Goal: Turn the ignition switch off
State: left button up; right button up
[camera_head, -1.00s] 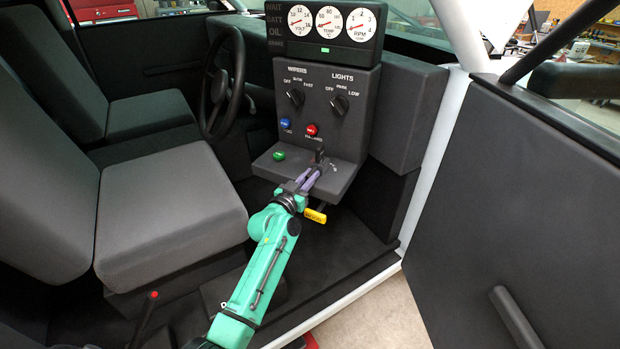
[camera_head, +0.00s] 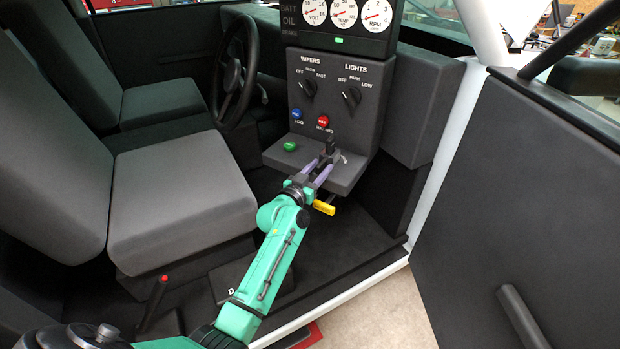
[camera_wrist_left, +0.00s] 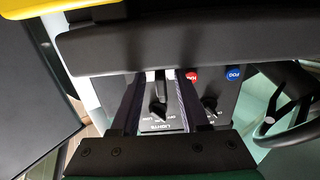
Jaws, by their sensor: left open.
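The ignition switch (camera_head: 330,144) is a small dark upright piece on the low shelf (camera_head: 344,178) of the dash panel. My left gripper (camera_head: 322,164) has two purple fingers, open and apart, over the shelf just in front of the switch. No contact can be made out. Fingers partly hide the shelf and the switch's base. My right gripper is not in view.
A green button (camera_head: 290,146) is on the shelf. The wiper knob (camera_head: 308,88), lights knob (camera_head: 351,95), blue button (camera_head: 296,114) and red button (camera_head: 322,121) are on the panel above. A yellow handle (camera_head: 324,207) hangs below. The seat (camera_head: 175,205) is left, the open door (camera_head: 520,220) right.

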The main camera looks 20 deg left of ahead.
pick_arm(q)
jog(key=s+a+b, duration=0.1)
jog(key=s+b, duration=0.1)
jog(key=s, duration=1.2)
jog(key=shift+a+b, duration=0.3)
jog(key=shift+a, duration=0.1)
